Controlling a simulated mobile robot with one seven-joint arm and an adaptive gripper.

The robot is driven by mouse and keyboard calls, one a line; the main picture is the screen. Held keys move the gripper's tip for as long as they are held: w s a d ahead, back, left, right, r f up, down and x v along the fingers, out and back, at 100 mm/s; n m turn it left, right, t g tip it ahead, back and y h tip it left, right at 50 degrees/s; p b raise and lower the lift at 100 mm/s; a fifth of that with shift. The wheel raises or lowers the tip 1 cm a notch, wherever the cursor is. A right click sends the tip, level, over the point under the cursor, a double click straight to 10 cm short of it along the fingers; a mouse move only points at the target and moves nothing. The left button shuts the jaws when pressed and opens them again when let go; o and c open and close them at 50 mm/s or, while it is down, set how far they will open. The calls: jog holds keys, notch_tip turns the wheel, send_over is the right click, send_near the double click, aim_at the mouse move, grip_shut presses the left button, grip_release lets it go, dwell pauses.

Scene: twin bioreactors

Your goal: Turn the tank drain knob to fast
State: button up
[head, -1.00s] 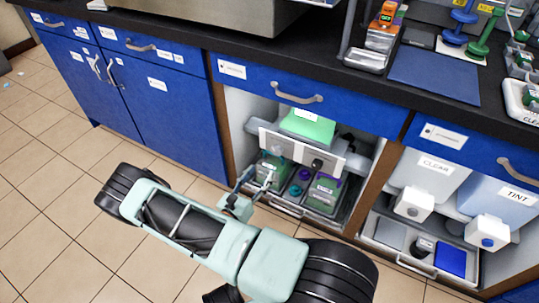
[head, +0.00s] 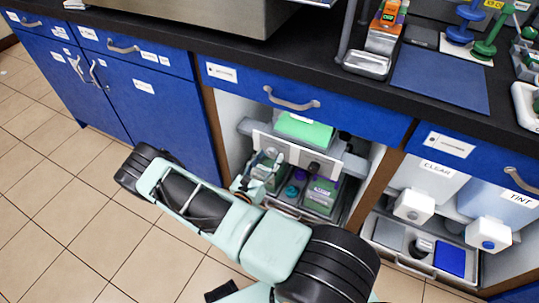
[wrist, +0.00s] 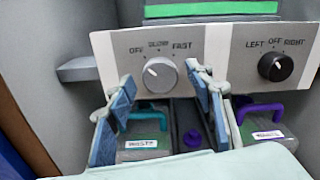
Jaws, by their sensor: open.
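The drain knob (wrist: 160,75) is a silver-white dial on a grey panel (wrist: 215,50). Labels OFF, SLOW and FAST arc above it. Its pale pointer mark leans up and left, towards the OFF side. My gripper (wrist: 162,79) is open, with one blue-padded finger to each side of the knob in the wrist view. I cannot tell whether the fingers touch the knob. In the head view my gripper (head: 264,172) is at the left part of the panel (head: 292,152) inside the open cabinet, and partly hides that area.
A black knob (wrist: 276,66) marked LEFT, OFF, RIGHT is on the panel's right. Below stand a teal-handled container (wrist: 143,143), a purple-handled one (wrist: 262,135) and a purple cap (wrist: 193,139). A grey bar (wrist: 78,69) and cabinet wall lie left. A blue drawer (head: 300,95) is above.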

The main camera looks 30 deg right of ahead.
jog(key=c, duration=1.2)
jog(key=shift+o, duration=0.2)
jog(key=shift+m, duration=0.4)
jog(key=m+p, duration=0.1)
jog(key=m, duration=0.2)
jog(key=shift+r+m+p, duration=0.1)
jog(key=shift+m+p, duration=0.2)
jog(key=shift+p, duration=0.05)
jog(key=m+p, duration=0.2)
jog(key=m, duration=0.2)
jog(key=shift+m, duration=0.3)
jog(key=m+p, duration=0.2)
jog(key=m, duration=0.3)
jog(key=shift+m+p, duration=1.05)
jog(key=shift+m, duration=0.85)
